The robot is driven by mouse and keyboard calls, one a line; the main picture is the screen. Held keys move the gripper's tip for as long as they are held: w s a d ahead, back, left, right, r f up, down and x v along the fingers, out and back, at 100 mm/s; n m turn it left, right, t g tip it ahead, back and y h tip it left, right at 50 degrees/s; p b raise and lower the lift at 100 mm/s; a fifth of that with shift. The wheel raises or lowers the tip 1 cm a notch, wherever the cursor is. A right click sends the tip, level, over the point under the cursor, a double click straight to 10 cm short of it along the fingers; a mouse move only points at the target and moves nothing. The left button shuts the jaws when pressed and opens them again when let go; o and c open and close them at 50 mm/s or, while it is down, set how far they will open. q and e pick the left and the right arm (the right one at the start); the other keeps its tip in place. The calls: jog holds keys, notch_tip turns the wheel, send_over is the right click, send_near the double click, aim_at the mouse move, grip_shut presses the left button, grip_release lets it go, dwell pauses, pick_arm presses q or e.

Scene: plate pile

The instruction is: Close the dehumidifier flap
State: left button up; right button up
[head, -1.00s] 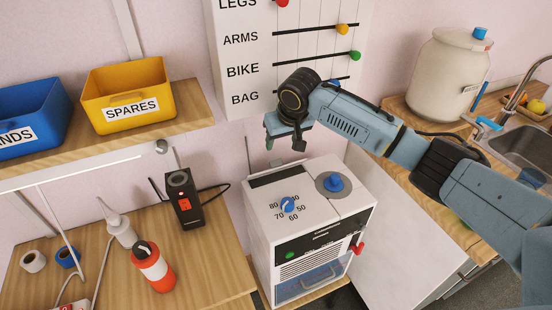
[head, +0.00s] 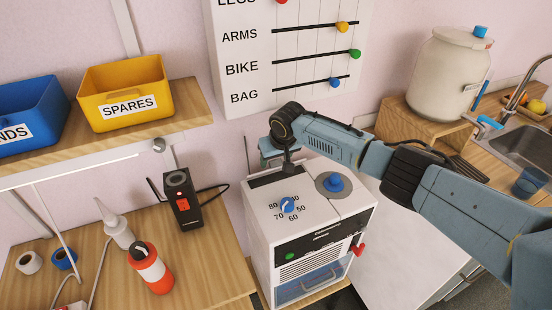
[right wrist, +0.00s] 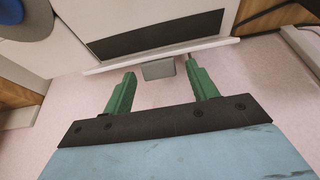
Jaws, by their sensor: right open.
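The white dehumidifier (head: 262,212) stands in the middle of the head view, with a numbered dial and a blue knob on top. In the right wrist view, a dark slot (right wrist: 150,35) lies in its top. A thin white strip, which looks like the raised flap (right wrist: 110,64) seen nearly edge-on, runs along the slot's back edge, with a grey tab (right wrist: 158,70) beyond it. My right gripper (head: 277,158) is low at the dehumidifier's back edge and covers part of it. Its green fingers are open and apart on either side of the tab, holding nothing. My left gripper is out of view.
The pink wall (head: 190,60) with a slider board (head: 240,100) is close behind. A wooden bench (head: 210,265) with a black device (head: 184,200) and bottles is at left.

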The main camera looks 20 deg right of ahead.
aim_at(277, 169)
jog(key=shift+c, duration=0.2)
jog(key=c, duration=0.9)
jog(key=s+t+p, duration=0.1)
jog(key=p, duration=0.1)
jog(key=t+p, duration=0.1)
jog(key=p, duration=0.1)
jog(key=shift+s+f+p, duration=0.2)
jog(key=shift+s+p, duration=0.15)
jog(key=shift+s, duration=0.05)
jog(key=shift+c, duration=0.3)
jog(key=shift+s+f+t, duration=0.2)
jog(key=shift+t, duration=0.3)
jog(key=shift+s+f+t, duration=0.35)
jog(key=shift+f+t, duration=0.05)
jog(key=shift+t, duration=0.3)
jog(key=shift+s+f+t+b, duration=0.35)
jog(key=shift+f+t+b, duration=0.05)
jog(key=shift+t, duration=0.4)
jog(key=shift+s+d+t+b, duration=0.1)
jog(key=shift+t+b, duration=0.25)
jog(key=shift+t, duration=0.05)
